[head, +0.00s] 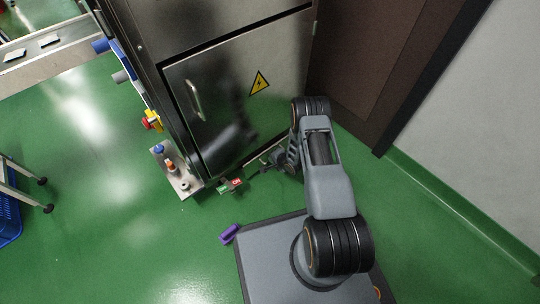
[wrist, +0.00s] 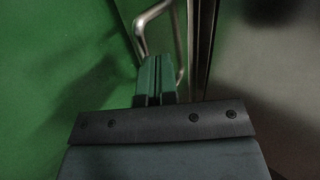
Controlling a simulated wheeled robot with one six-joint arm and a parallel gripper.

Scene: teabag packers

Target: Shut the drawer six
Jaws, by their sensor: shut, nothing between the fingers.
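No number marks drawer six, so I cannot tell which part of the steel cabinet (head: 235,42) it is. The cabinet has a large lower front panel (head: 225,95) with an upright bar handle (head: 194,100) and a yellow warning triangle. My gripper (head: 258,168) is low beside the cabinet's foot, near the floor. In the wrist view its green fingers (wrist: 157,60) are shut together and empty. A bent metal bar handle (wrist: 140,37) passes behind and beside them, close to a steel edge. I cannot tell whether they touch it.
A small item with green and red labels (head: 230,186) is by the cabinet's foot. A purple block (head: 229,234) is on the green floor. A brown door and white wall are at right.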

